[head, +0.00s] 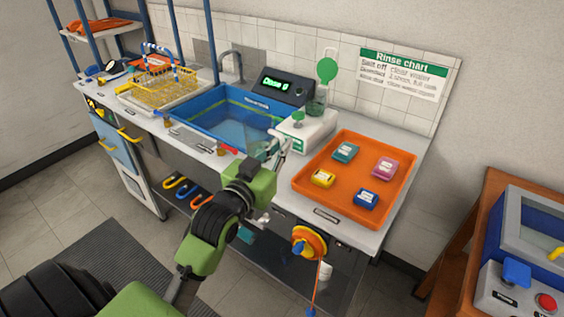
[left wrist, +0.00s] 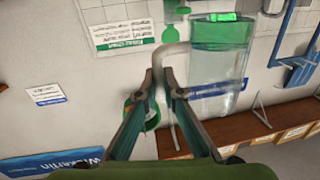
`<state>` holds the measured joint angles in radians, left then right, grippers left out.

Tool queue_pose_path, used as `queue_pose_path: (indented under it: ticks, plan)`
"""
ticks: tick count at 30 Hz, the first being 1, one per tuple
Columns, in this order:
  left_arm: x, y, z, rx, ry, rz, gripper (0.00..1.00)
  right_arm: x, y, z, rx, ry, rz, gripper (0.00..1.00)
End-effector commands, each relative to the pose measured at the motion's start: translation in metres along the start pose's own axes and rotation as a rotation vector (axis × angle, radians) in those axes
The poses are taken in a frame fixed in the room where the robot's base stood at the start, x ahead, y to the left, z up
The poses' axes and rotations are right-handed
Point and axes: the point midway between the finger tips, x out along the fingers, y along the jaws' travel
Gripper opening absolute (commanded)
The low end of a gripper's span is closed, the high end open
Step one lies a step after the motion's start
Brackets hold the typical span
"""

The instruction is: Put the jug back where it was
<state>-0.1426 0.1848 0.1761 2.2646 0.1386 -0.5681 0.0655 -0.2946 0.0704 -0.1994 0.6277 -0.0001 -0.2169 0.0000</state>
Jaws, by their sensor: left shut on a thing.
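The clear jug has a green top edge and a blue label band and fills the upper right of the left wrist view (left wrist: 217,62). My left gripper (left wrist: 160,75) is shut on its pale curved handle. In the head view my left gripper (head: 273,155) is over the counter's front edge, by the right front corner of the blue sink (head: 187,121). The see-through jug is hard to make out there. My right gripper is in neither view.
An orange tray (head: 305,182) with several small coloured boxes lies to the right. A white device (head: 308,135) with a green-lidded container stands behind my gripper. A yellow wire rack (head: 165,85) is left of the sink. A wall chart (head: 402,75) hangs behind.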

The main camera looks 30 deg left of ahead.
Motion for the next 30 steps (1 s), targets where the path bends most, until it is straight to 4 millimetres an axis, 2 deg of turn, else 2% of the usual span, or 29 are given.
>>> queue_pose_path:
  ticks: [1, 6, 12, 22, 27, 30]
  plan:
    - [0.011, -0.004, 0.003, 0.002, 0.001, 0.0, 0.0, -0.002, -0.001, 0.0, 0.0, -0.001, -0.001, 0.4]
    - [0.044, -0.016, 0.022, 0.002, 0.0, 0.001, 0.0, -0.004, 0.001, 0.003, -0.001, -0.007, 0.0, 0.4]
    - [0.069, -0.024, 0.056, 0.001, 0.001, 0.001, 0.0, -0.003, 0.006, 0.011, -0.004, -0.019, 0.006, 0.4]
    - [0.086, -0.03, 0.079, 0.002, 0.002, 0.001, 0.0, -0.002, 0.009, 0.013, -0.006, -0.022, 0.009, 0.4]
    - [0.085, -0.029, 0.103, 0.001, -0.001, 0.002, 0.0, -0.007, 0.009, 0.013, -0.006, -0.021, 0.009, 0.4]
    - [0.085, -0.028, 0.108, 0.001, 0.002, 0.002, 0.0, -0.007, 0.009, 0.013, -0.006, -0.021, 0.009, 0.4]
